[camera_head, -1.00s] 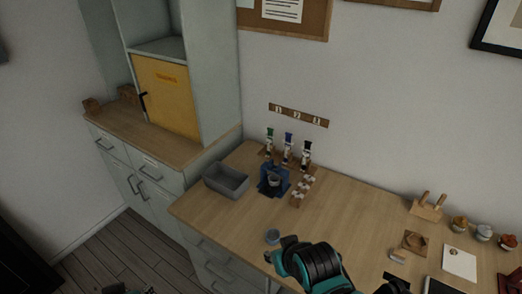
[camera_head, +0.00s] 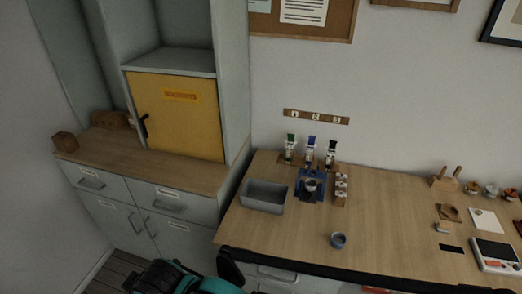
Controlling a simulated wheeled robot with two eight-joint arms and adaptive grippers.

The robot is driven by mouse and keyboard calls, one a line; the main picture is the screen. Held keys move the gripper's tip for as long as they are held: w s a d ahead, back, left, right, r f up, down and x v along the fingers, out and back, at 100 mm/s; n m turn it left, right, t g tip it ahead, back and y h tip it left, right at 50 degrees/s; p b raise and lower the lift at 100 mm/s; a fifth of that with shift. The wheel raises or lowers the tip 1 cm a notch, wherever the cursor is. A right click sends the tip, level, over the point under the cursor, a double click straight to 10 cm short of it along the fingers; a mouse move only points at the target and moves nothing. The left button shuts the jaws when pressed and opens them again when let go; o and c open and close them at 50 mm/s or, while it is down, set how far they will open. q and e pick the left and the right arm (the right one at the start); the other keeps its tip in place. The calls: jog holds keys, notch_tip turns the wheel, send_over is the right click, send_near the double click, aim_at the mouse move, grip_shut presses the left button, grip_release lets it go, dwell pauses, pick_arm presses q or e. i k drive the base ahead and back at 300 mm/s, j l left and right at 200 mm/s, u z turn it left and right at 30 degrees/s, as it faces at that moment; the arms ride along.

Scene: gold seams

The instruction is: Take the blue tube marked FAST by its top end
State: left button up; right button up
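Three tubes stand upright in a row at the back of the wooden table, below a numbered strip. The tube with the blue top (camera_head: 311,146) is the middle one, with a green-topped tube (camera_head: 291,147) to its left and a black-topped tube (camera_head: 331,152) to its right. Their lettering is too small to read, so I cannot see the word FAST. Teal and black parts of my arm show at the bottom edge, well in front of the tubes. I cannot make out either gripper's fingertips.
A blue stand (camera_head: 310,187) with a grey cup is close in front of the tubes. A grey bin (camera_head: 264,197) is left of it and a wooden rack (camera_head: 341,188) right. A small grey cup (camera_head: 338,240) stands near the front edge.

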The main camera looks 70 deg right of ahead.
aim_at(310, 149)
jog(key=i+j+z, duration=0.15)
jog(key=i, duration=0.25)
jog(key=i+j+z, duration=0.1)
jog(key=i, duration=0.3)
jog(key=i+z, duration=0.15)
jog(key=z, duration=0.25)
jog(key=i+z, duration=0.1)
jog(key=z, duration=0.3)
jog(key=i+j+z, duration=0.15)
jog(key=z, duration=0.2)
jog(key=i+j+z, duration=0.1)
jog(key=z, duration=0.3)
